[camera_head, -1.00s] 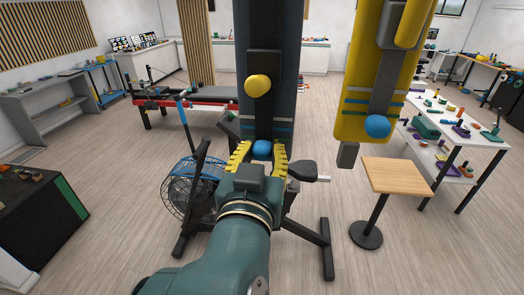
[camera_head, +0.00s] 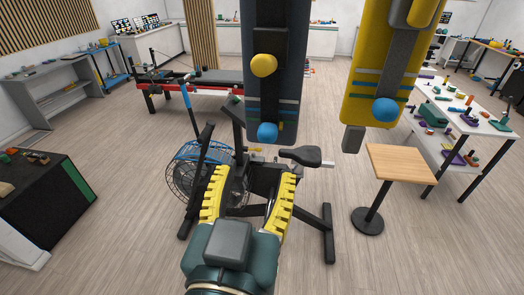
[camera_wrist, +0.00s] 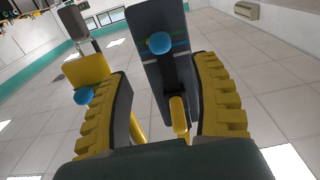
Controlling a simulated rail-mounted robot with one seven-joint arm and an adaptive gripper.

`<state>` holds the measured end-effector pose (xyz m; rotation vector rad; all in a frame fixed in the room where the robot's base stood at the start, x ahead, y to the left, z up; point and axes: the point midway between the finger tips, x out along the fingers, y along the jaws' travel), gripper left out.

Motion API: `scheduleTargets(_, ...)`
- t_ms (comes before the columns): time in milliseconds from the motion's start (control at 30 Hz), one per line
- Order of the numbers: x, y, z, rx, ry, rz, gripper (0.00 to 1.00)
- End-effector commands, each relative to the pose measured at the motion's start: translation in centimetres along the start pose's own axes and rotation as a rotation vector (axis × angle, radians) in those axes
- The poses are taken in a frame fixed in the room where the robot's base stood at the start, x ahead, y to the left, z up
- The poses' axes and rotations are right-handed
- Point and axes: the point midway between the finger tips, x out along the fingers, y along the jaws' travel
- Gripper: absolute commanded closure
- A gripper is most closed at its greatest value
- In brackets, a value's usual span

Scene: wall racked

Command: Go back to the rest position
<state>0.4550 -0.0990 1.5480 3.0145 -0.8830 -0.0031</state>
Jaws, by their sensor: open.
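My gripper (camera_head: 247,200) is in the lower middle of the head view, its two yellow toothed fingers spread wide with nothing between them. It also shows in the wrist view (camera_wrist: 165,105), with one finger at each side. The dark blue hanging panel (camera_head: 268,100) is beyond the gripper, with a yellow knob (camera_head: 263,65) and a blue knob (camera_head: 267,132). In the wrist view, the dark panel (camera_wrist: 148,25) shows between the fingers, tilted and apart from them. No rest position is marked in the views.
A yellow hanging panel (camera_head: 364,85) is to the right. An exercise bike (camera_head: 325,215) is just beyond the gripper. A white table (camera_head: 480,124) with parts is at right, and a black cabinet (camera_head: 40,205) at left.

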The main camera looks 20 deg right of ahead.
Motion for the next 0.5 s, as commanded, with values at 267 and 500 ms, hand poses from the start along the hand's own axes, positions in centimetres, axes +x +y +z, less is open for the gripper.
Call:
scheduleTargets(267, -1.36, 0.05, 0.03, 0.0, -0.001, 0.001, 0.37)
scheduleTargets(500, -1.31, 0.04, 0.01, 0.0, 0.0, 0.001, 0.37)
